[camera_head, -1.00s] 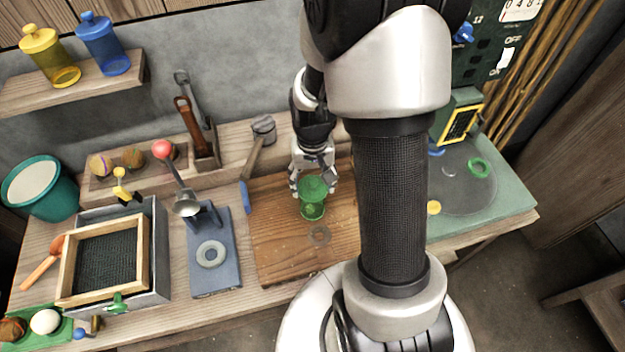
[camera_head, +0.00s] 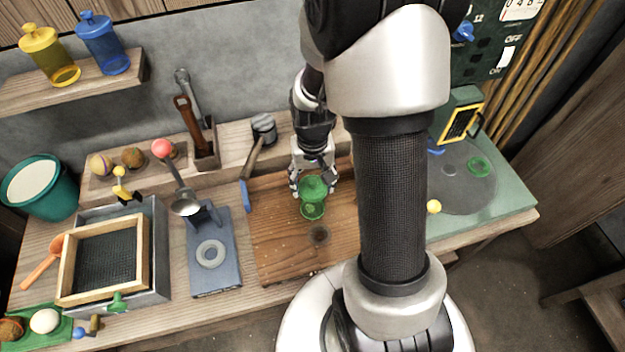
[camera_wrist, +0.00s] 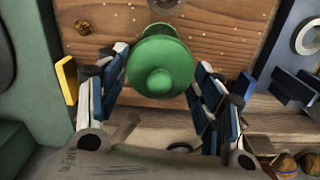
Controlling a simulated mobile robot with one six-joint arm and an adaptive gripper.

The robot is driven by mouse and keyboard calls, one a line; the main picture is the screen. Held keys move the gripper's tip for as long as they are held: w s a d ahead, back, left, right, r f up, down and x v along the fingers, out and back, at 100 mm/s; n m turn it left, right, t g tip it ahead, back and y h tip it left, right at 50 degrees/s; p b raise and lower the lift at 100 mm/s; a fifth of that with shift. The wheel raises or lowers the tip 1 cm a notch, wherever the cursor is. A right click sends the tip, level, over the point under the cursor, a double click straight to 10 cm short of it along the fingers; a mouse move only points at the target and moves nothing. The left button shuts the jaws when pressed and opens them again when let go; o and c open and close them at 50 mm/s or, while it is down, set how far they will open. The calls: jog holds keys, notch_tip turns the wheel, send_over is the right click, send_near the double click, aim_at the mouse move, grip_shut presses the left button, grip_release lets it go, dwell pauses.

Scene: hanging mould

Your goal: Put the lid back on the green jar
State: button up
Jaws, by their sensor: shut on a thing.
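The green jar (camera_head: 312,211) stands on the brown wooden board, in front of my gripper in the head view. My gripper (camera_head: 313,186) points down at the jar's top, with its fingers on both sides of the green lid. In the wrist view the round green lid (camera_wrist: 160,62), with a knob in its middle, sits between the two fingers. My gripper is shut on the lid. The lid is over the jar and hides its mouth. I cannot tell whether the lid touches the rim.
The wooden board (camera_head: 275,255) has free room in front of the jar. A hammer (camera_head: 257,150) leans at its left back. A blue stand (camera_head: 215,275) with a grey ring is to the left. A turntable (camera_head: 460,195) is to the right. Blue and yellow jars (camera_head: 103,43) stand on a shelf.

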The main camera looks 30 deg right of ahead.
dwell(0.4)
jog(key=o, duration=0.9)
jog(key=shift+c, duration=0.2)
jog(key=shift+o, duration=0.5)
jog(key=shift+o, duration=1.3)
jog(key=shift+r+p, duration=3)
jog(key=shift+r, duration=0.55)
